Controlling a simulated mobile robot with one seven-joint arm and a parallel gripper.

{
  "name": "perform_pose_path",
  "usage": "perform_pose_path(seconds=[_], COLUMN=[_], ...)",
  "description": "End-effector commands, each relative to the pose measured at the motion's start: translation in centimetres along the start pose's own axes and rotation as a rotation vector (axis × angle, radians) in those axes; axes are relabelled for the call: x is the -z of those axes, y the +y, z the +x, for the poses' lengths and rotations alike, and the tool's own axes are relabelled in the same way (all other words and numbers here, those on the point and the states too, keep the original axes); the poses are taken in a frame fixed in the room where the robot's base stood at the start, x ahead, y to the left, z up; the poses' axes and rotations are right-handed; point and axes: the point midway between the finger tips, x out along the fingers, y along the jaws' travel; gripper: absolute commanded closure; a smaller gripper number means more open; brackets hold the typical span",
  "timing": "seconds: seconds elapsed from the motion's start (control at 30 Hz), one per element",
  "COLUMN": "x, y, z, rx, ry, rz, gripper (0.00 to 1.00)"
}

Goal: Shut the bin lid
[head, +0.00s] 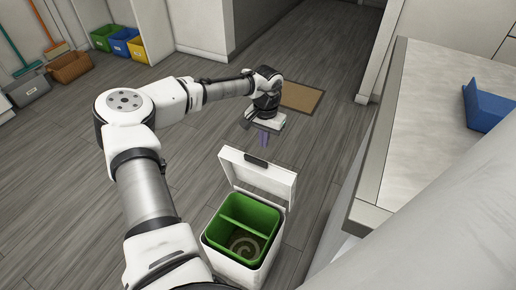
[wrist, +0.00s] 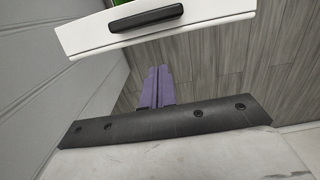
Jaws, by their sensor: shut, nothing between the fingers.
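The white bin (head: 212,256) stands on the floor with a green two-part liner (head: 245,222) inside. Its white lid (head: 275,180) is open and stands up at the far side, with a black handle (head: 256,160) near its top edge. My gripper (head: 264,140) is beyond the lid, at the end of the outstretched arm, and looks apart from it. In the wrist view, the purple fingers (wrist: 157,88) are together and empty. The lid (wrist: 190,31) and its black handle (wrist: 146,14) lie across the top of that view, past the fingertips.
A counter (head: 430,110) with a blue object (head: 488,106) runs along the right. A brown mat (head: 301,97) lies on the floor beyond my gripper. Coloured boxes (head: 121,41) stand by the far left wall. The floor left of the bin is clear.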

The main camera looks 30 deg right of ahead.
Motion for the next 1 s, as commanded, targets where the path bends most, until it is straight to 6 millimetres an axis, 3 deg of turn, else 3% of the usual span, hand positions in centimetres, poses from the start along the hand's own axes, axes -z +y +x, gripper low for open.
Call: perform_pose_path(seconds=[0.1,0.3,1.0], x=[-1.8,-3.5,-3.9], y=[-0.2,-0.1,-0.5], z=[0.2,0.8,1.0], rx=[0.004,0.002,-0.003], ry=[0.0,0.001,0.023], rz=[0.0,0.0,-0.003], gripper=[1.0,1.0,1.0])
